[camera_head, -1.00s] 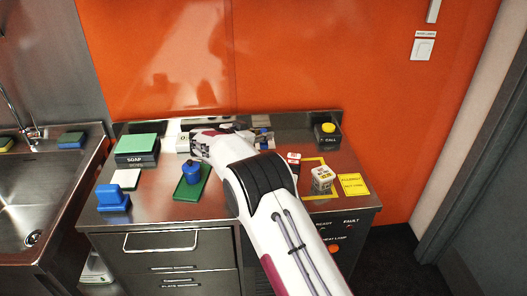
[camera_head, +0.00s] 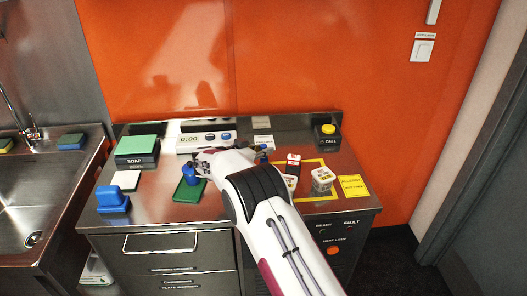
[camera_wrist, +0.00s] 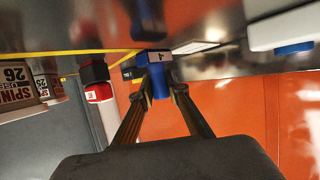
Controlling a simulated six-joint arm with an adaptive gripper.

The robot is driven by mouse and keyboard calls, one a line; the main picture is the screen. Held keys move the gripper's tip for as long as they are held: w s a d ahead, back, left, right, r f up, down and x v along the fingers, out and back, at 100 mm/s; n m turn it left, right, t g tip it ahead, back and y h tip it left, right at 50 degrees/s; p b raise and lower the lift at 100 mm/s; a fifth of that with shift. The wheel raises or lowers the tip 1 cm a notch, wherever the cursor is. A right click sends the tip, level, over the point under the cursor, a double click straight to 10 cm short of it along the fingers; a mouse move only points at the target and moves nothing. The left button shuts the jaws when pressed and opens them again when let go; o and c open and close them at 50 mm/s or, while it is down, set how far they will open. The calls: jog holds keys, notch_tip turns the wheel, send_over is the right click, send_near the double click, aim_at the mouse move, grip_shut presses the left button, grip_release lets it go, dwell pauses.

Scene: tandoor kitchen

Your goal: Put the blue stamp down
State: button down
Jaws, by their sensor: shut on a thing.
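The blue stamp is between the two fingers of my gripper (camera_wrist: 155,95), which is shut on it. That view is upside down, with the steel worktop at the top. The stamp is close to the worktop; I cannot tell if it touches. In the head view my gripper (camera_head: 262,154) points right at the back middle of the worktop (camera_head: 155,205), and a bit of blue shows at its tip.
A blue-handled object (camera_head: 190,175) stands on a green pad (camera_head: 188,193), close to my wrist. A white timer (camera_head: 207,140) is behind. A blue block (camera_head: 113,199) is front left.

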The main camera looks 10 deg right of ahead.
jog(key=shift+f, duration=0.2)
jog(key=shift+f, duration=0.2)
jog(key=c, duration=2)
grip_release()
jog(key=shift+o, duration=0.2)
jog(key=shift+r, duration=0.1)
jog(key=shift+r, duration=0.15)
jog(key=v, duration=1.2)
